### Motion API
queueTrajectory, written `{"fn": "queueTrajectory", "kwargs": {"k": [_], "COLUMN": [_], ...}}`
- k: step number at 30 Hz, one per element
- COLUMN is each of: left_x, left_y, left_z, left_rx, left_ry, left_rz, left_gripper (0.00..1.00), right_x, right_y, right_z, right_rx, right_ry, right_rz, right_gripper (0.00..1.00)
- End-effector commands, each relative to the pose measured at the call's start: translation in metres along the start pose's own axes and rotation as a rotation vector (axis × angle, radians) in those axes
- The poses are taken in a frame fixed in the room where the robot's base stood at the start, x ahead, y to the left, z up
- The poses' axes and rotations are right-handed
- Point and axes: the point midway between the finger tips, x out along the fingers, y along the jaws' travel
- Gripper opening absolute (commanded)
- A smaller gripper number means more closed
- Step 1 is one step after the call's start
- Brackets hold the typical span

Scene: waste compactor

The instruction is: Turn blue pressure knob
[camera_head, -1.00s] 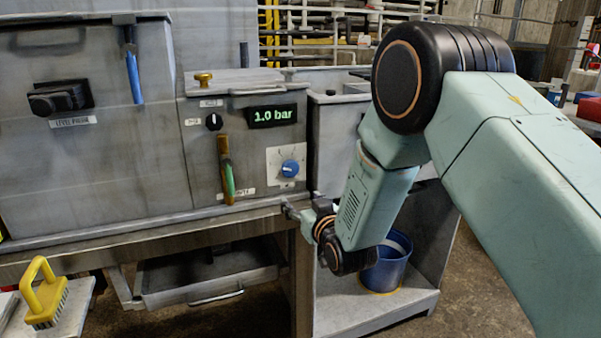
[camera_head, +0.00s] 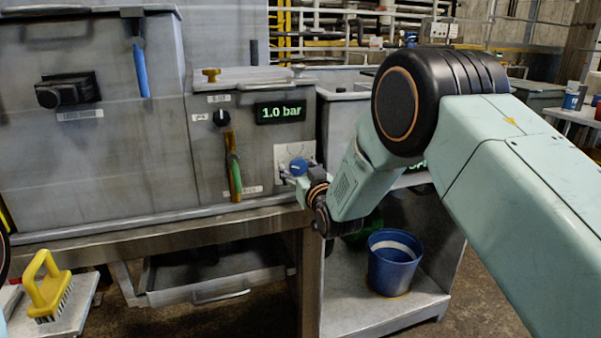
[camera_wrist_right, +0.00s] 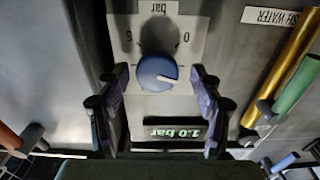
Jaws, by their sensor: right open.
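The display (camera_head: 281,112) reads 1.0 bar. My left gripper is not in view.
A blue bucket (camera_head: 394,262) stands on the lower shelf. A yellow-handled brush (camera_head: 45,288) lies at the lower left.

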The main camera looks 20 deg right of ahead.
Motion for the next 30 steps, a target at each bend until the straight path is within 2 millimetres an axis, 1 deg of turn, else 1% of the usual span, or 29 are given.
{"fn": "queueTrajectory", "kwargs": {"k": [9, 27, 28, 30], "left_x": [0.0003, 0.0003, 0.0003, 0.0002], "left_y": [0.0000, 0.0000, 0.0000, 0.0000], "left_z": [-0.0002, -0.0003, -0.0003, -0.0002], "left_rx": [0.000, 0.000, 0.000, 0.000], "left_ry": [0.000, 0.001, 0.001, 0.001], "left_rz": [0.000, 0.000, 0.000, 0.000], "left_gripper": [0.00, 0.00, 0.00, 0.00], "right_x": [0.0031, 0.0028, 0.0028, 0.0027], "right_y": [0.0023, 0.0020, 0.0020, 0.0020], "right_z": [0.0003, 0.0006, 0.0006, 0.0006], "right_rx": [0.001, 0.000, 0.000, 0.002], "right_ry": [-0.001, -0.002, -0.002, -0.002], "right_rz": [0.001, 0.001, 0.001, 0.001], "right_gripper": [0.65, 0.14, 0.13, 0.13]}}
